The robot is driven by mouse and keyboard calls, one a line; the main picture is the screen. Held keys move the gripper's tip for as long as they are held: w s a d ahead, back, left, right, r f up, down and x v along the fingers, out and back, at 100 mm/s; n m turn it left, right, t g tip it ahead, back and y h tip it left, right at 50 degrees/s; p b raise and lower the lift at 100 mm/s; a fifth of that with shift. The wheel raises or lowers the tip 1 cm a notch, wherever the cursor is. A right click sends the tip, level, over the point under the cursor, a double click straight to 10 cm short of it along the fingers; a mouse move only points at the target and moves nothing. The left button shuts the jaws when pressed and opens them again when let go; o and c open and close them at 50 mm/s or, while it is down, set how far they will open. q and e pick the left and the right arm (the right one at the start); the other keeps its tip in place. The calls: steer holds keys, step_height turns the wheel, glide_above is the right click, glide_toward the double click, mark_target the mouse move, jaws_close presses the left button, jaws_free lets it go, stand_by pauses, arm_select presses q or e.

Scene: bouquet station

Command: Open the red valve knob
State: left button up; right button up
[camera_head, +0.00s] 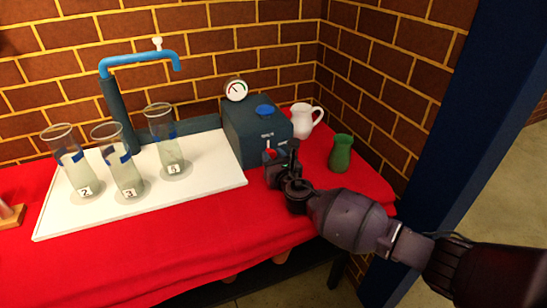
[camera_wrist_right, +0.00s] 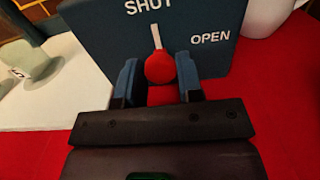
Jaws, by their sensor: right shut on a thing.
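The red valve knob (camera_wrist_right: 160,68) is on the front face of a dark blue box (camera_head: 242,133). In the right wrist view its white pointer stands nearly upright toward the word SHUT, and the word OPEN is to its right. My right gripper (camera_head: 273,158) is at the box front, and its two blue fingers are shut on the knob from left and right. The gripper hides much of the knob in the head view. My left gripper is not in view.
Several numbered glass vases, including one marked 5 (camera_head: 169,150), stand on a white board (camera_head: 215,178) under a blue spout (camera_head: 140,58). A gauge (camera_head: 236,90) is on the box. A white jug (camera_head: 303,120) and green vase (camera_head: 341,153) stand to the right. The red cloth's front is clear.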

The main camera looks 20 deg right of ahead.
steer(key=m, duration=0.4)
steer(key=shift+f, duration=0.1)
steer(key=m, duration=0.3)
steer(key=shift+d+m, duration=0.1)
steer(key=shift+m, duration=0.3)
steer(key=m, duration=0.4)
steer(key=shift+m+b, duration=0.3)
steer(key=shift+b, duration=0.05)
steer(key=m, duration=0.2)
steer(key=shift+m, duration=0.9)
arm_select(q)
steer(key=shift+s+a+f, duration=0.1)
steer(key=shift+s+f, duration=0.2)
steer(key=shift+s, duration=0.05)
arm_select(e)
steer(key=shift+m, duration=0.8)
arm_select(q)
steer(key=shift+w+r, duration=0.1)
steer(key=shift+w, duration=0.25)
arm_select(e)
steer(key=shift+d, duration=0.1)
